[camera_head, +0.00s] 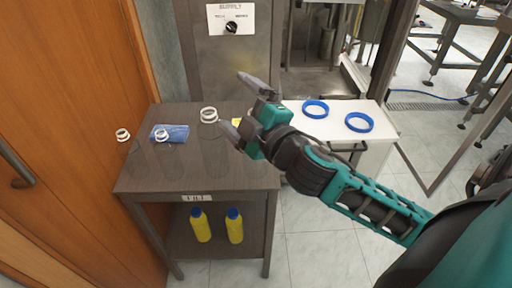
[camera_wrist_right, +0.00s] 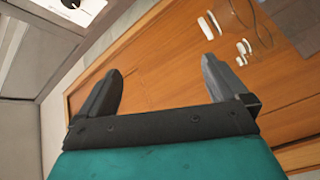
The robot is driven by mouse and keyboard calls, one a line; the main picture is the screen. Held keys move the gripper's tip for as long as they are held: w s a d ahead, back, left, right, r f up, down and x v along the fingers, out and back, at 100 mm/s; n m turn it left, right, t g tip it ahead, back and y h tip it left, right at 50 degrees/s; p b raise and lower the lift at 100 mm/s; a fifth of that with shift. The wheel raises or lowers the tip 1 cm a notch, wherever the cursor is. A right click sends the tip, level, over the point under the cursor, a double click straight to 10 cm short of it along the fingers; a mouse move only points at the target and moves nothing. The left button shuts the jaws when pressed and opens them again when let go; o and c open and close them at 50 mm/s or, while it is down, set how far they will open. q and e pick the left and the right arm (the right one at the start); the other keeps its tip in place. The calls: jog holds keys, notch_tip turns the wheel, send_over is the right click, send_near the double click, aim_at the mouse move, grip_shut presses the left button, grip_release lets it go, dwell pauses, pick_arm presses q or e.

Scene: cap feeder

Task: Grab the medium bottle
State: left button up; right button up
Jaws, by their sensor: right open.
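Two yellow bottles with blue caps stand on the lower shelf of the dark table, a left one (camera_head: 201,226) and a right one (camera_head: 235,227). On the tabletop are white ring-like caps: a left one (camera_head: 122,134), a middle one (camera_head: 161,135) and a right one (camera_head: 209,114). Faint clear outlines show near them, possibly transparent bottles; I cannot tell which is the medium one. My right gripper (camera_head: 232,100) is open and empty above the table's right side, right of the caps. Its spread fingers also show in the right wrist view (camera_wrist_right: 161,67).
The dark table (camera_head: 150,182) stands beside a wooden door (camera_head: 70,130). A blue card (camera_head: 180,132) lies on it. A yellow item (camera_head: 237,122) is partly hidden by my gripper. A white cart (camera_head: 382,136) on the right holds two blue rings (camera_head: 315,109). A supply panel (camera_head: 231,19) stands behind.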

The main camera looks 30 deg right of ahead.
jog(key=a+r+n+g+y, duration=0.35)
jog(key=n+y, duration=0.35)
jog(key=n, duration=0.4)
jog(key=a+r+n+g+y, duration=0.35)
jog(key=n+y, duration=0.25)
jog(key=n, duration=0.5)
jog(key=s+d+f+n+g+h, duration=0.1)
jog(key=d+f+n+g+h, duration=0.3)
jog(key=d, duration=0.5)
jog(key=d+f+n+g+h, duration=0.2)
jog(key=d+f+n+h, duration=0.2)
jog(key=d+h, duration=0.3)
jog(key=shift+y, duration=0.4)
jog(key=x, duration=0.3)
jog(key=d+x, duration=0.1)
jog(key=x, duration=0.1)
jog(key=shift+w+a+f, duration=0.15)
jog(key=shift+f, duration=0.25)
jog(key=p+x, duration=0.1)
jog(key=x, duration=0.5)
jog(key=shift+f, duration=0.25)
jog(key=shift+s, duration=0.2)
jog(key=c, duration=1.3)
